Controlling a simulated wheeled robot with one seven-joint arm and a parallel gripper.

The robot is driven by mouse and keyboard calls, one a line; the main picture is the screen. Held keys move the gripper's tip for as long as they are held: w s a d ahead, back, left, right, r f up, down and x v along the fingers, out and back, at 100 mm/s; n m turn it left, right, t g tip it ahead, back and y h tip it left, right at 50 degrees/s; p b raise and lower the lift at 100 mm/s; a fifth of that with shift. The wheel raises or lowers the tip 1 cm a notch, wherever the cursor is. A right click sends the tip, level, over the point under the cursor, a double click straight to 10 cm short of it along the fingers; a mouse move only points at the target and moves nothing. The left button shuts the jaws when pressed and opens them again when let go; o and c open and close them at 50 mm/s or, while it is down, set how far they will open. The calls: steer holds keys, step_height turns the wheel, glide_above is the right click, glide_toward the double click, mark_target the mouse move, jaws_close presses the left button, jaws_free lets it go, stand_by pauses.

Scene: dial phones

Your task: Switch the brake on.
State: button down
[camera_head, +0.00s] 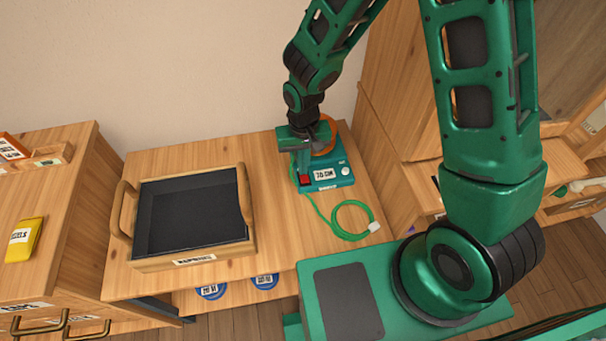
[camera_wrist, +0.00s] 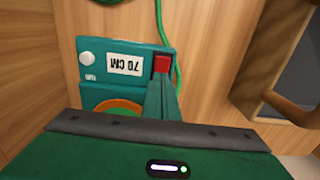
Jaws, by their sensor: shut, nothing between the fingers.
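A teal device (camera_head: 345,173) with a "70 CM" label sits on the wooden table by the wall. It carries a red switch (camera_head: 304,181) at its front left corner, a white knob (camera_head: 346,171) at its right, and an orange ring (camera_head: 331,128) at the back, partly hidden by my gripper. In the wrist view, the red switch (camera_wrist: 162,64) lies just past my fingertips. My gripper (camera_head: 303,170) is shut and empty and points down at the switch. The fingers (camera_wrist: 160,80) are at or very close to the switch's edge; I cannot tell whether they touch it.
A green cable (camera_head: 345,236) with a white plug lies coiled in front of the device. A wooden tray with a dark inside (camera_head: 190,217) stands to the left. A cabinet (camera_head: 400,110) rises to the right. Bare table lies between tray and device.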

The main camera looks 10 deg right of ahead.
step_height(320, 180, up, 7)
stand_by(0.9)
steer(key=shift+s, duration=0.15)
stand_by(0.4)
